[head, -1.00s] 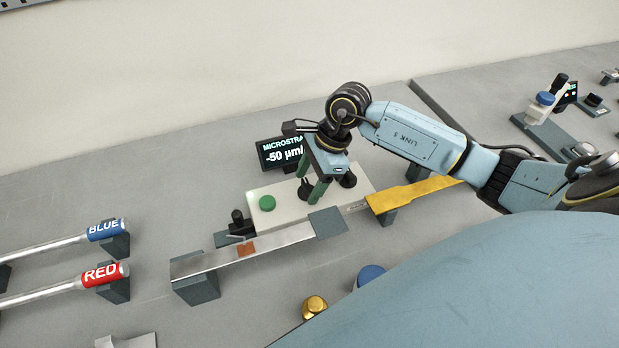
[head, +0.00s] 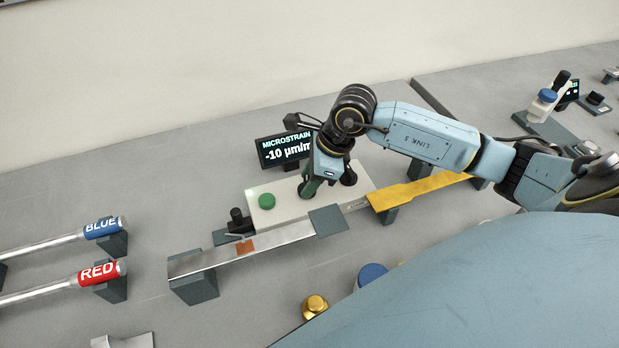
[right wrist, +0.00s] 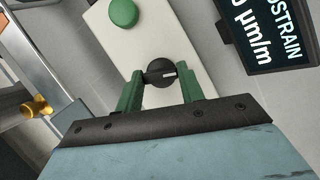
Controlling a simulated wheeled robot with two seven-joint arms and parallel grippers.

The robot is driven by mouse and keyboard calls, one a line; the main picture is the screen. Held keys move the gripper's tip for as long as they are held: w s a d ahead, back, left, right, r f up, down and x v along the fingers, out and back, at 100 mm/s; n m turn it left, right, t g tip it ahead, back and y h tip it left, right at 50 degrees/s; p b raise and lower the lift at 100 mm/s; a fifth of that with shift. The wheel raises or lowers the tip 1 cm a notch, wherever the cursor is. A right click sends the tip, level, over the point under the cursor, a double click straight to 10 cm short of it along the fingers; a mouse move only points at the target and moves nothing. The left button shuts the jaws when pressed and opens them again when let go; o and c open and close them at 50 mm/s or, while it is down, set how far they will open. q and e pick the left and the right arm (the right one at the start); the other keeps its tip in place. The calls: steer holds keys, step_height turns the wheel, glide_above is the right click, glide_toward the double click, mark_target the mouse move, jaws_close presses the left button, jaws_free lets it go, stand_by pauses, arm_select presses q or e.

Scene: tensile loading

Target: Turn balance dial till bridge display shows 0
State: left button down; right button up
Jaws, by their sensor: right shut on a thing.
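The bridge display (head: 285,150) stands behind the white bridge box (head: 285,207) and reads MICROSTRAIN, -10 µm/m; its right edge is partly covered by my right wrist. In the right wrist view the display (right wrist: 270,35) is cut off by the frame. The black balance dial (right wrist: 160,72) with a white pointer mark sits on the white box. My right gripper (right wrist: 159,80) is shut on the dial, with its green fingers on either side. In the head view my right gripper (head: 312,187) points down onto the box and hides most of the dial. My left gripper is not in view.
A metal beam (head: 275,237) on grey blocks lies in front, with a yellow bar (head: 420,191) at right. RED (head: 100,272) and BLUE (head: 103,228) rods lie at left.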

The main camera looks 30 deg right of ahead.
steer(key=shift+m, duration=0.5)
steer(key=o, duration=1)
steer(key=shift+r, duration=0.15)
steer(key=v, duration=1.3)
steer(key=shift+s, duration=0.25)
steer(key=shift+s, duration=0.1)
